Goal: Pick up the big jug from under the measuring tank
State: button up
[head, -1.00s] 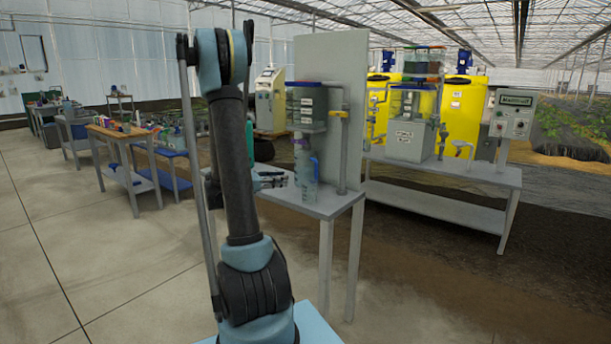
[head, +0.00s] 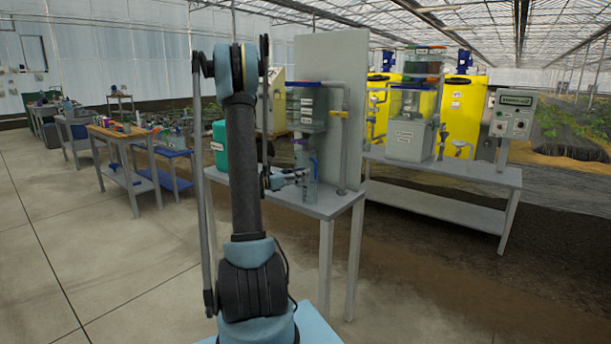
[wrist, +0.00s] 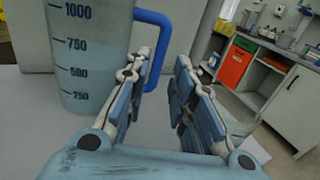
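The big jug (head: 301,160) stands upright on the grey table under the clear measuring tank (head: 307,112). In the wrist view the jug (wrist: 88,60) is clear with dark graduations up to 1000 and has a blue handle (wrist: 158,50) on its right side. My gripper (head: 296,176) is level with the jug in the head view and covers part of it. In the wrist view my gripper (wrist: 165,75) is open. The handle is just beyond the fingertips, its lower part behind the left finger. I cannot tell whether they touch.
A grey upright panel (head: 335,65) stands behind the tank, with a pipe (head: 343,150) right of the jug. The grey table (head: 330,205) is narrow. A teal container (head: 219,145) shows left of my arm. A second bench (head: 440,168) with equipment stands to the right.

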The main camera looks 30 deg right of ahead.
aim_at(316, 172)
jog(key=shift+w+d, duration=0.1)
jog(key=shift+d, duration=3.7)
grip_shut()
